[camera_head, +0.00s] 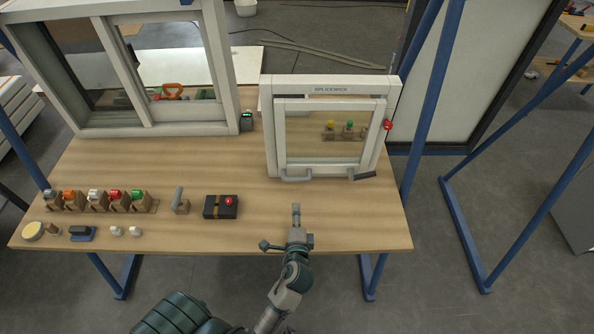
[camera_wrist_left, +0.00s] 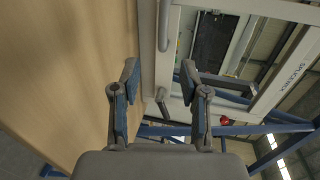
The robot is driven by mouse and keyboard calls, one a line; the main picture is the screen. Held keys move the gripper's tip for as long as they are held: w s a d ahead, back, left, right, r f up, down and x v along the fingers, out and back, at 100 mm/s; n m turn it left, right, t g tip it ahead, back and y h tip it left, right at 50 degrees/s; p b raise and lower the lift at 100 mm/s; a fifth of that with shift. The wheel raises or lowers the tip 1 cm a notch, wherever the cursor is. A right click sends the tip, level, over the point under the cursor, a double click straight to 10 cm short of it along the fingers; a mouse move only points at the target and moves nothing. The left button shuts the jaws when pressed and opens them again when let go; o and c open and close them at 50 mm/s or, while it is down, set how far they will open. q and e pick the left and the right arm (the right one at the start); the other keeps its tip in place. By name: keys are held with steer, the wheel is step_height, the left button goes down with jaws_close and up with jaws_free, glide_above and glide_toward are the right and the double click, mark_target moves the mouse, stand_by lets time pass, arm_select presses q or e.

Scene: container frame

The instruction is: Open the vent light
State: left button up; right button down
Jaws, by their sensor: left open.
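The vent light (camera_head: 327,166) is a small white-framed window standing upright at the right of the table. Its pane lies inside the outer frame (camera_head: 273,130). A grey handle (camera_head: 297,178) sits at its lower left edge and a darker lever (camera_head: 364,176) at its lower right. My left gripper (camera_head: 296,210) is in front of the lower edge, over the table and apart from the window. In the left wrist view its two fingers (camera_wrist_left: 159,78) are spread with nothing between them. The grey handle (camera_wrist_left: 166,25) and the white frame (camera_wrist_left: 175,60) show beyond them. My right gripper is not in view.
A larger sliding window (camera_head: 145,131) stands at the back left. A red-button box (camera_head: 212,208), a small lever block (camera_head: 181,206) and a row of coloured switches (camera_head: 97,201) lie left of my gripper. Blue posts (camera_head: 421,90) rise at the right. Bare tabletop (camera_head: 350,225) surrounds the gripper.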

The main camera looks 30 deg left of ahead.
arm_select(q)
glide_toward(299, 181)
steer(key=shift+w+a+f, duration=0.1)
steer(key=shift+w+f, duration=0.05)
steer(key=shift+w, duration=0.4)
steer(key=shift+w+a+f, duration=0.1)
steer(key=shift+w+f, duration=0.05)
steer(key=shift+w, duration=0.35)
steer(key=x, duration=0.3)
steer(key=a+x, duration=0.1)
steer(key=x, duration=0.2)
steer(key=s+b+x, duration=0.1)
steer(key=x, duration=0.2)
steer(key=shift+s+a+f, duration=0.15)
steer(key=shift+a, duration=0.2)
steer(key=shift+w+d, duration=0.1)
steer(key=shift+w, duration=0.2)
steer(key=shift+w+d, duration=0.1)
steer(key=shift+d, duration=0.15)
steer(key=shift+d+r, duration=0.3)
steer(key=shift+d, duration=0.35)
steer(key=shift+c, duration=0.2)
steer(key=shift+a+f, duration=0.15)
steer(key=shift+a, duration=0.3)
jaws_close()
steer(key=shift+a, duration=0.35)
steer(key=shift+d, duration=0.15)
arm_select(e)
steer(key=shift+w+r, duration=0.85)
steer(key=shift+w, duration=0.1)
